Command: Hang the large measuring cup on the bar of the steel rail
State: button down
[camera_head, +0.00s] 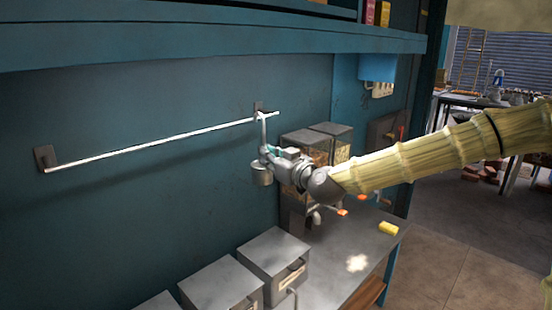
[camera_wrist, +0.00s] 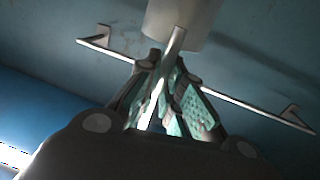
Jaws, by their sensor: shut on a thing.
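The steel rail (camera_head: 150,145) is a thin bright bar on two dark wall brackets across the teal wall. The large measuring cup (camera_head: 262,176) is grey metal and hangs upright below the bar's right end. Its long handle (camera_head: 263,132) rises to the bar, and its top overlaps the bar in the head view; I cannot tell whether it touches. My gripper (camera_head: 270,154) is shut on the handle, just above the cup. In the wrist view, the handle (camera_wrist: 172,52) runs between my green-padded fingers (camera_wrist: 168,95), with the pale cup (camera_wrist: 180,22) beyond and the rail (camera_wrist: 255,107) behind.
Metal dispensers (camera_head: 305,147) stand close behind and right of my gripper. Grey lidded boxes (camera_head: 273,252) line the counter (camera_head: 350,240) below, with a yellow block (camera_head: 388,228). A teal shelf (camera_head: 200,38) overhangs the rail. The wall left of the cup is clear.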

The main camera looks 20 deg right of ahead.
jog(key=w+a+f+b, duration=0.2)
jog(key=w, duration=0.4)
jog(key=w+a+f+b, duration=0.2)
jog(key=w+a, duration=0.1)
jog(key=w, duration=0.4)
jog(key=shift+b, duration=0.4)
dwell(1.4)
jog(key=shift+d, duration=0.1)
jog(key=c, duration=1.5)
grip_release()
